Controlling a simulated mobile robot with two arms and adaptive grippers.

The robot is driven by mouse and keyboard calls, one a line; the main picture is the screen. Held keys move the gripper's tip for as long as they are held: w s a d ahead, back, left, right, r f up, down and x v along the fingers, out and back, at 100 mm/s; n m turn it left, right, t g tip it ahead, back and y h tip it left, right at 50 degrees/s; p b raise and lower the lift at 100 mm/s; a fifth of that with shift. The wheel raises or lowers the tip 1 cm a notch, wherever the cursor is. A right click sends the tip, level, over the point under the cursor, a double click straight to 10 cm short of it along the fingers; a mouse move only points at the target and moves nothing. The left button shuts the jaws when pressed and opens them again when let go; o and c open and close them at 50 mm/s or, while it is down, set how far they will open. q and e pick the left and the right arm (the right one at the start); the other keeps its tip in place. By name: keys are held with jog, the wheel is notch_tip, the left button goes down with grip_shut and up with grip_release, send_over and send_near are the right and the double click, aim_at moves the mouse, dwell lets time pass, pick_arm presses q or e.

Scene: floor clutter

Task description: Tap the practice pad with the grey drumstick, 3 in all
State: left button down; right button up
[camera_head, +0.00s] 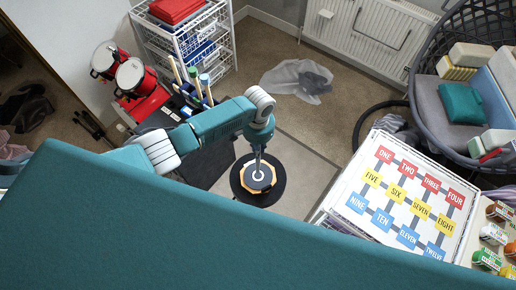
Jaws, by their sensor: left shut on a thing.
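The practice pad (247,184) is a dark round disc with a tan ring and pale centre rings, on a wider black round base (270,198) on the floor, in the middle of the head view. My left gripper (258,152) points down above the pad's far side. It is shut on the grey drumstick (258,164), of which only a thin, short length shows below the fingers. The stick's tip appears over the pad; I cannot tell whether it touches. My right gripper is not in view.
A wire rack (183,45) is behind. A number-word board (405,195) and a cushioned basket chair (433,90) are right. Floor beyond the pad is fairly clear.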

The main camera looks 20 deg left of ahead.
pick_arm(q)
jog(key=shift+r, duration=3)
jog(key=shift+w+r, duration=0.1)
